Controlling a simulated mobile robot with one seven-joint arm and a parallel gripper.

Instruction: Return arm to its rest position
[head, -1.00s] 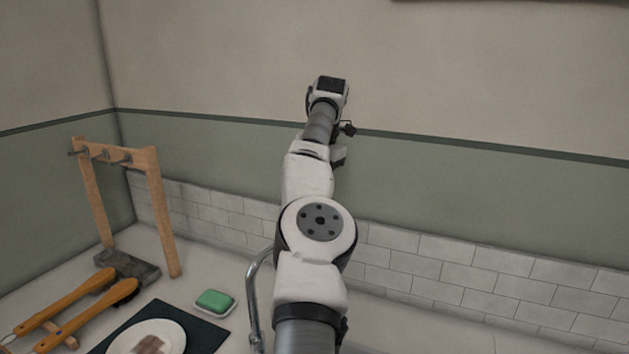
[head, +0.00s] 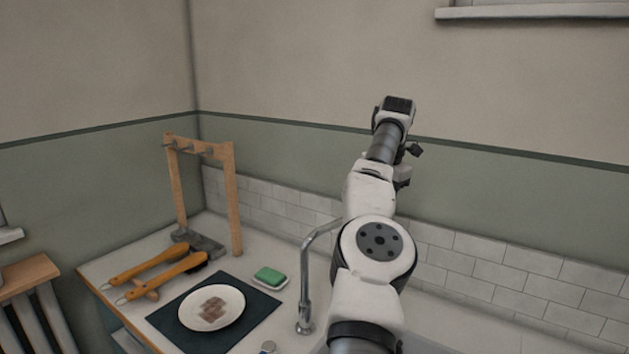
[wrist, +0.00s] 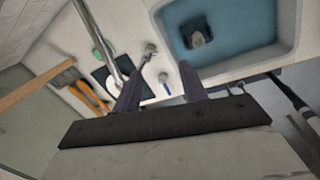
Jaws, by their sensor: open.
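My arm (head: 378,240) is raised in front of the wall in the head view, above the counter's back right part. The fingers are not clear there. In the wrist view my gripper (wrist: 160,84) has its two dark fingers spread apart, with nothing between them. It hangs high over the sink and counter, touching nothing that I can see. The wrist view looks down past the fingers onto the blue-grey sink (wrist: 262,28).
A wooden rack (head: 236,205) with hooks stands at the back left. Two wooden-handled brushes (head: 160,272), a plate (head: 232,313) with a brown patch on a dark mat (head: 180,335), and green soap (head: 270,274) lie on the counter. A metal faucet (head: 307,285) rises beside my arm.

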